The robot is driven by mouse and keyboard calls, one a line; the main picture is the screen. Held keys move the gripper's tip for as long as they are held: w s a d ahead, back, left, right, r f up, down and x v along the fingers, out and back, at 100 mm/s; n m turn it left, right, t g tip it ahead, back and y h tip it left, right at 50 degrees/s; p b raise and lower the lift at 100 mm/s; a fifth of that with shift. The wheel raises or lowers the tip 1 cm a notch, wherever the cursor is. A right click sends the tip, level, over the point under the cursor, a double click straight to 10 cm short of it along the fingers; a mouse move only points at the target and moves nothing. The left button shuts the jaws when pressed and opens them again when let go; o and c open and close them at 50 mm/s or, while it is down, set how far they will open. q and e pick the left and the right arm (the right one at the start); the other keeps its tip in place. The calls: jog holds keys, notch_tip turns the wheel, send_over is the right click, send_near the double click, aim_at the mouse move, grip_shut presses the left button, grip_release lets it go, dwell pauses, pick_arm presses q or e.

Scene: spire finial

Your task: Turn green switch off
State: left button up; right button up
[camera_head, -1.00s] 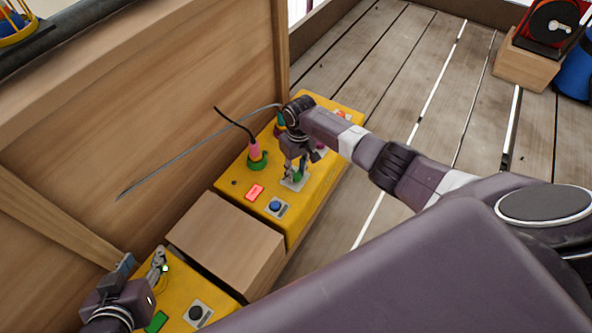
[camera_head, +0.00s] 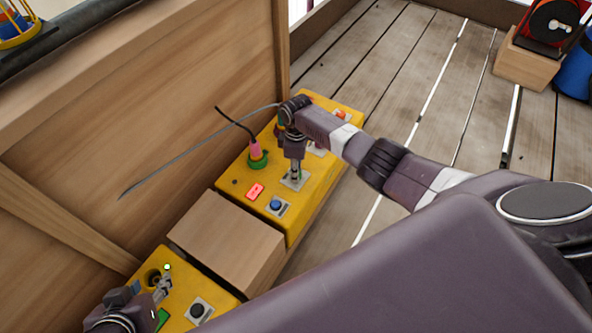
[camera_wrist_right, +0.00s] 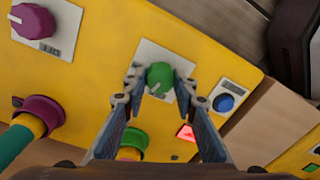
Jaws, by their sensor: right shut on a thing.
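The green switch (camera_wrist_right: 160,76) is a round knob on a white plate (camera_wrist_right: 147,54), on the yellow panel (camera_head: 325,167). In the right wrist view, my right gripper (camera_wrist_right: 160,88) has a fingertip on each side of the knob and is shut on it. In the head view, this gripper (camera_head: 294,178) points down over the plate (camera_head: 298,187) and hides the knob. My left gripper (camera_head: 163,286) is over the near yellow panel (camera_head: 182,277) at lower left. Its finger gap is not clear.
A blue button (camera_wrist_right: 225,102), a lit red button (camera_wrist_right: 187,132) and a magenta knob (camera_wrist_right: 35,21) are near the switch. A green-ringed socket with a pink plug (camera_head: 256,153) and black cable stands beside it. A wooden box (camera_head: 228,240) separates the panels.

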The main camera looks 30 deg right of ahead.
jog(key=shift+n, duration=1.6)
jog(key=o, duration=1.2)
jog(key=shift+c, duration=0.2)
notch_tip(320, 180, up, 12)
jog(key=shift+w, duration=0.3)
